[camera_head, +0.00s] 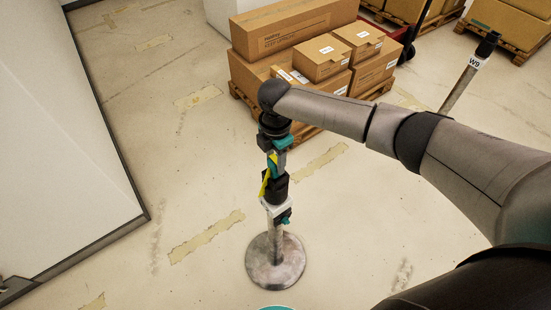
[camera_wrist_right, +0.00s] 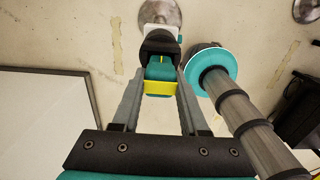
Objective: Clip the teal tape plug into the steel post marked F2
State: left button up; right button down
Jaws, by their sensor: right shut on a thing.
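My right gripper (camera_head: 275,158) points down above a steel post (camera_head: 275,246) and is shut on the teal tape plug (camera_wrist_right: 160,71). The plug has a yellow band (camera_wrist_right: 160,88) facing the wrist camera, and yellow also shows in the head view. The plug's far end meets the post's black head (camera_wrist_right: 160,46); I cannot tell whether it is seated. Below the head is a white label (camera_head: 271,209), whose marking I cannot read. A small teal piece (camera_head: 286,217) shows beside the label. My left gripper is not in view.
The post stands on a round steel base (camera_head: 275,265). A second post marked W9 (camera_head: 474,62) is at the upper right. Cartons (camera_head: 300,35) on a pallet stand behind my arm. A white wall-like panel (camera_head: 60,160) is at the left. The floor around the post is clear.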

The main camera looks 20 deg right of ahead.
dwell(0.8)
jog(key=shift+f+b, duration=0.3)
jog(key=shift+f, duration=0.45)
dwell(0.4)
jog(key=c, duration=0.7)
grip_release()
notch_tip(320, 180, up, 9)
jog(key=p, duration=0.8)
jog(key=shift+f+p, duration=0.2)
jog(key=shift+p, duration=0.15)
jog(key=shift+r, duration=1.2)
